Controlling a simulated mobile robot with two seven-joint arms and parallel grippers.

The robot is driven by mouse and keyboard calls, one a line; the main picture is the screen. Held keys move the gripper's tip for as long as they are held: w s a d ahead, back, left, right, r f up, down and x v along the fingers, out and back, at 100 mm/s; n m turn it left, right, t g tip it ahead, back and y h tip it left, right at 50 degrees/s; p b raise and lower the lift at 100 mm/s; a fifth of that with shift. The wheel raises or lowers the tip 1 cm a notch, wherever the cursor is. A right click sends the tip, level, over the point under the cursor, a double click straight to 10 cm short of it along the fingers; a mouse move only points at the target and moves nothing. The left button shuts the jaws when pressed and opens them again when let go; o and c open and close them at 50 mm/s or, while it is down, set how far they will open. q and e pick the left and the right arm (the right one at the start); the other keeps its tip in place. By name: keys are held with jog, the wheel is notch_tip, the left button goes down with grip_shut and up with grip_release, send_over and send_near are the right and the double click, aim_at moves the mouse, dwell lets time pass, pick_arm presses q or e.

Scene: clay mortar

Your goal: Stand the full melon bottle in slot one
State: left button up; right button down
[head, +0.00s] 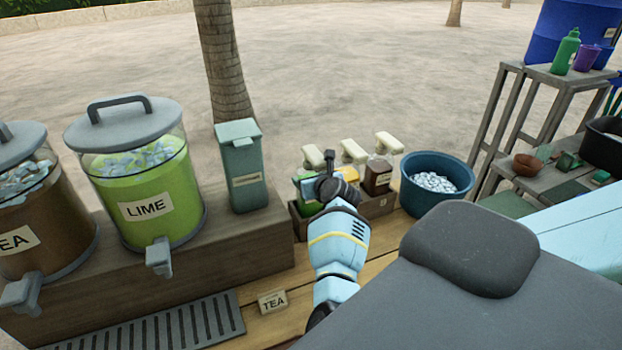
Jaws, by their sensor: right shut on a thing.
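A wooden bottle rack (379,205) stands on the counter with several pump-topped bottles in a row. A dark brown bottle (377,176) with a cream pump stands at its right end. My left gripper is not in view.
A lime dispenser (145,190), a tea dispenser (38,210) and a grey-green lidded box (241,170) stand at left. A blue tub of ice (437,181) is right of the rack. A TEA card (272,301) and a drip grate (165,330) lie in front.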

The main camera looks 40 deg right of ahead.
jog(key=shift+f, duration=0.3)
dwell(0.5)
jog(key=shift+c, duration=2.1)
grip_release()
jog(key=shift+o, duration=2.1)
jog(key=shift+f, duration=0.3)
